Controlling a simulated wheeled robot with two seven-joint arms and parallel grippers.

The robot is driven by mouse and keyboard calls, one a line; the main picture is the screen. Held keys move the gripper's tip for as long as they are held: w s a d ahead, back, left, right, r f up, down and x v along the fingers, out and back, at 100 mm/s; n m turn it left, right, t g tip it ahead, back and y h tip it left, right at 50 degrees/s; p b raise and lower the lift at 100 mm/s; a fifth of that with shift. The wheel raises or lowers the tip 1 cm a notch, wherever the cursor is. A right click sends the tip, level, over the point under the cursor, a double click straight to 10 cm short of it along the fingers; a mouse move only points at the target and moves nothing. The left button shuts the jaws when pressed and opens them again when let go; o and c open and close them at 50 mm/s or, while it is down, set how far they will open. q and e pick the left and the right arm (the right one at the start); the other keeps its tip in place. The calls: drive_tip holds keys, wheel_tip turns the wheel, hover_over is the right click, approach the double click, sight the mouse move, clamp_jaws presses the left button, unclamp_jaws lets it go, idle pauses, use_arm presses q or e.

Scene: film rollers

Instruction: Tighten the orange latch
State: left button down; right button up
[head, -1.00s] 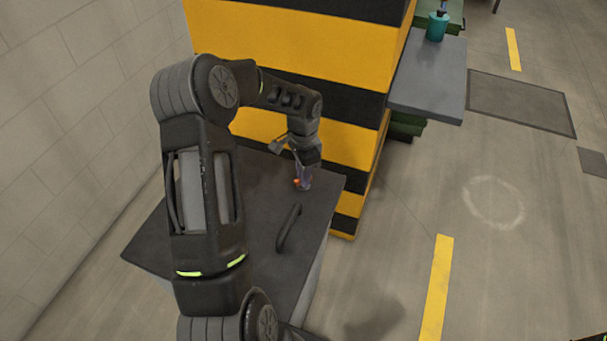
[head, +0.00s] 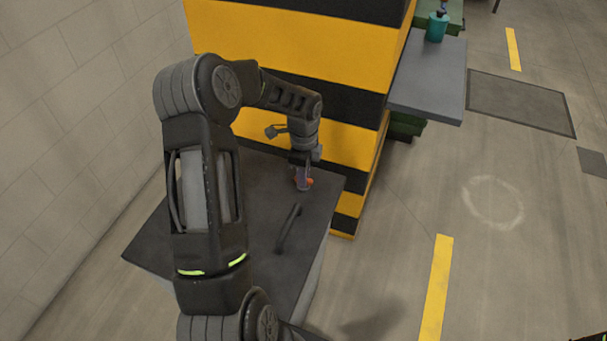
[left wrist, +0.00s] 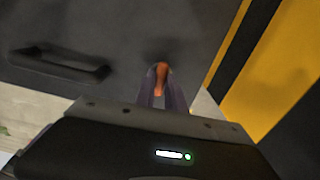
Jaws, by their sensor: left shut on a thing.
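The orange latch (head: 304,181) is small and sits near the right edge of the dark grey panel (head: 240,215), close to the striped pillar. My left gripper (head: 303,178) points down at it and is shut on it. In the left wrist view the orange latch (left wrist: 161,77) shows between the two purple-grey fingers (left wrist: 161,98), which hide part of it. My right gripper is in neither view.
A dark handle (head: 288,228) stands on the panel near the latch; it also shows in the left wrist view (left wrist: 60,64). A yellow and black striped pillar (head: 290,45) rises right behind. A grey shelf (head: 428,80) with a teal bottle (head: 437,26) is at right.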

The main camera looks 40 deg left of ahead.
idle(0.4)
use_arm(q)
drive_tip(key=c, duration=1.4)
unclamp_jaws()
drive_tip(key=shift+r, duration=0.1)
wheel_tip(320, 180, up, 8)
drive_tip(key=shift+f+b, duration=0.2)
drive_tip(key=shift+b, duration=0.25)
